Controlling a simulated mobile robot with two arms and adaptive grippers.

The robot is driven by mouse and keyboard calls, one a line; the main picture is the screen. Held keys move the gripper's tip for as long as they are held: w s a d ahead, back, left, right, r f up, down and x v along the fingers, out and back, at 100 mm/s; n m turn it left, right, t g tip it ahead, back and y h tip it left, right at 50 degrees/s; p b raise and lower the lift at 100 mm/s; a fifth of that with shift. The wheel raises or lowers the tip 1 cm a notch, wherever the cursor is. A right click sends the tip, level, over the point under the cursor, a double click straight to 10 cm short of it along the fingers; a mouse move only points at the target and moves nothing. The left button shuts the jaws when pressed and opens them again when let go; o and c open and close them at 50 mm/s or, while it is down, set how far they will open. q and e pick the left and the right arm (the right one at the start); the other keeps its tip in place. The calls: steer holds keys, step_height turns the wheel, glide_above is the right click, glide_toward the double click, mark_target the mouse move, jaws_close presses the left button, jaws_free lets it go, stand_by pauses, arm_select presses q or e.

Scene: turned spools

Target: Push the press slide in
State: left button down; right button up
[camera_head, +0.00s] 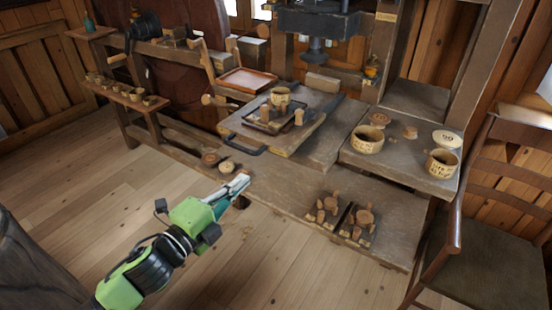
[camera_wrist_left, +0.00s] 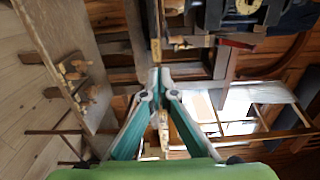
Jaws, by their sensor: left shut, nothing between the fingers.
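The press slide (camera_head: 280,142) is a wooden board with a dark bar handle (camera_head: 244,147) on its front edge. It sticks out in front of the dark press (camera_head: 318,22) at the back. A dark tray (camera_head: 262,127) on the slide holds a light wooden cup (camera_head: 280,96) and small wooden pegs. My left gripper (camera_head: 243,180) is shut and empty, in front of and below the handle, apart from it. In the left wrist view the left gripper's fingers (camera_wrist_left: 155,76) meet at their tips. My right gripper is not in view.
Wooden cups (camera_head: 367,139) and lids stand on the right worktop. Two dark trays with pegs (camera_head: 326,210) lie on the lower front bench. Round pieces (camera_head: 226,167) lie left of my gripper. A chair (camera_head: 490,220) stands at the right.

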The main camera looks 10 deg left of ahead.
arm_select(q)
steer(key=p, duration=0.2)
glide_toward(288, 137)
steer(key=shift+w+d, duration=0.25)
steer(key=shift+w, duration=0.15)
steer(key=shift+w+f, duration=0.1)
steer(key=shift+w, duration=0.1)
steer(key=x, duration=0.9)
steer(key=shift+b, duration=0.4)
